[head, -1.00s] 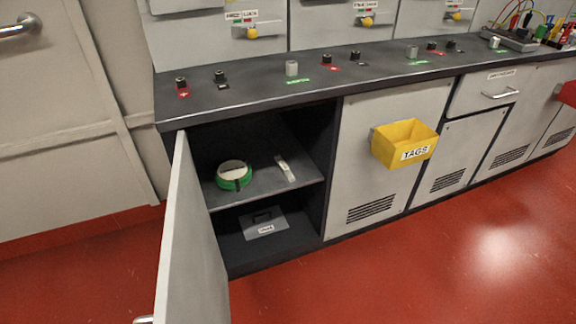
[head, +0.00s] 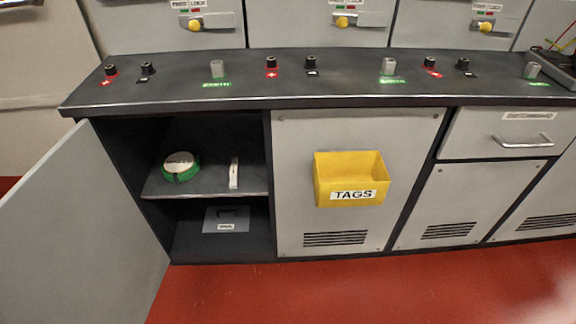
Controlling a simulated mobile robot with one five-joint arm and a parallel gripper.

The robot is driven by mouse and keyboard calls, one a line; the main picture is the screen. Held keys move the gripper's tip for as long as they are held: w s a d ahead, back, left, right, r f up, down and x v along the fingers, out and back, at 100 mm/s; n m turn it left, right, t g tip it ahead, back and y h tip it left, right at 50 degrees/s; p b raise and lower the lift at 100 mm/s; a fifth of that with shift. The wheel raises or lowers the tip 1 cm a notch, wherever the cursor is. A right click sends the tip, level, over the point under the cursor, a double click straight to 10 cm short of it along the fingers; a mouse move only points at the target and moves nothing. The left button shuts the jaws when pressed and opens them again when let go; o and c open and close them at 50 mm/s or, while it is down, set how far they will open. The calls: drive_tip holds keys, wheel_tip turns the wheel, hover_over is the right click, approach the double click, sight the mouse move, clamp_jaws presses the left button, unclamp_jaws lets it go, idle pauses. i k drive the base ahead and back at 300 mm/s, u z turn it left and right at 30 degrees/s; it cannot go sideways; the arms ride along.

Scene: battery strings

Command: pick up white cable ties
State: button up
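A narrow white bundle (head: 233,173), which looks like the white cable ties, lies on the upper shelf (head: 205,188) inside the open cabinet. It lies lengthwise from front to back, near the right part of the shelf. A round green and white roll (head: 180,166) lies to its left, apart from it. My gripper is not in view.
The cabinet door (head: 85,225) stands wide open to the left. A grey labelled case (head: 226,219) sits in the lower compartment. A yellow TAGS bin (head: 349,180) sticks out from the panel on the right. The red floor (head: 330,290) in front is clear.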

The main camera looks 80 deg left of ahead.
sight(233, 167)
drive_tip(key=u, duration=0.05)
drive_tip(key=i, duration=1.95)
drive_tip(key=u, duration=5.7)
drive_tip(key=i, duration=1.75)
